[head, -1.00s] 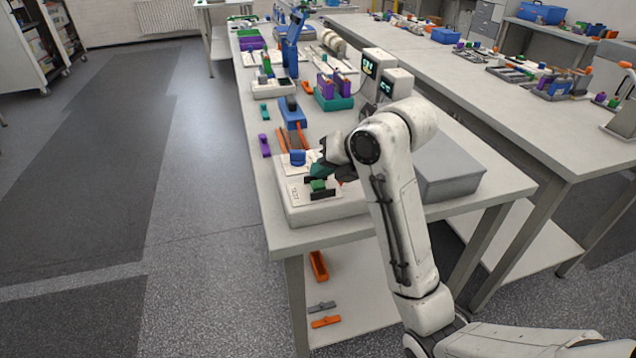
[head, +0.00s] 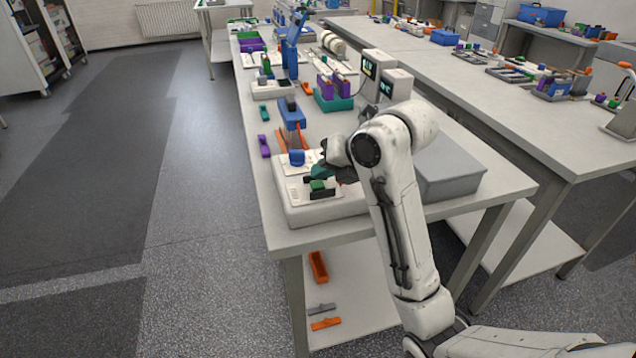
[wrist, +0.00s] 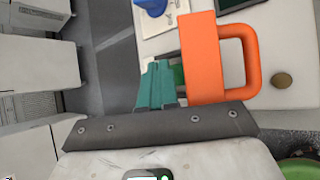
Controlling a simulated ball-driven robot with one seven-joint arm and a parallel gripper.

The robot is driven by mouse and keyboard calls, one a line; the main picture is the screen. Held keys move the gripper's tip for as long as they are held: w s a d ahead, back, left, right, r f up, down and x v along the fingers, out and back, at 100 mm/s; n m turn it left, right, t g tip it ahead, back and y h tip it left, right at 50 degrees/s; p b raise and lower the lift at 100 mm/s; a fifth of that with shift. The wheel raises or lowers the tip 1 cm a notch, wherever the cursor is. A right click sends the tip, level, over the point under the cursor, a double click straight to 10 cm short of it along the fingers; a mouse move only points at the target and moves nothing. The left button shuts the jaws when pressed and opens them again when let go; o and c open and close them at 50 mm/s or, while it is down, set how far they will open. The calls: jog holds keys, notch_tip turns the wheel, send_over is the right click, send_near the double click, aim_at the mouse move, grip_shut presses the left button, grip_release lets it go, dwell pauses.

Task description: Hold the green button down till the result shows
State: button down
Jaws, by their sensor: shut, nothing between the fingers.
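The green button (head: 318,185) sits in a dark surround on the pale box (head: 318,214) at the near end of the bench. My gripper (head: 321,171) is shut and empty, close beside the button on its far side in the head view. In the wrist view its teal fingers (wrist: 157,85) are together. A sliver of green (wrist: 179,73) shows behind them, mostly hidden by the fingers and an orange handle (wrist: 206,58). I cannot tell whether the fingertips touch the button. A dark screen (wrist: 233,4) shows at the wrist view's top edge; no result is readable.
A blue knob (head: 297,158) stands on the same box, behind the button. A round brown knob (wrist: 281,80) lies right of the orange handle. A grey case (head: 450,172) is right of my arm. Two small monitors (head: 369,70) stand farther back. The floor at left is clear.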

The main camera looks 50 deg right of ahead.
aim_at(320, 185)
jog(key=shift+a+f+b, duration=0.2)
jog(key=shift+f+b, duration=0.05)
jog(key=shift+f, duration=0.3)
jog(key=shift+a+f+b, duration=0.15)
jog(key=shift+f+b, duration=0.1)
jog(key=shift+f, duration=0.3)
dwell(0.5)
jog(key=shift+r, duration=0.2)
dwell(3.6)
jog(key=shift+w+a+r+p, duration=0.3)
jog(key=shift+r+p, duration=0.15)
jog(key=shift+r, duration=0.1)
jog(key=shift+d, duration=0.1)
jog(key=shift+d+r, duration=0.1)
jog(key=shift+w+d+r+p, duration=0.1)
jog(key=shift+d+r+p, duration=0.05)
jog(key=shift+r+p, duration=0.5)
jog(key=shift+w+d+r+p, duration=0.1)
jog(key=shift+d+r+p, duration=0.05)
jog(key=shift+r+p, duration=0.4)
jog(key=shift+s+r+p, duration=0.15)
jog(key=shift+r+p, duration=0.7)
jog(key=shift+r, duration=0.5)
jog(key=shift+s, duration=0.15)
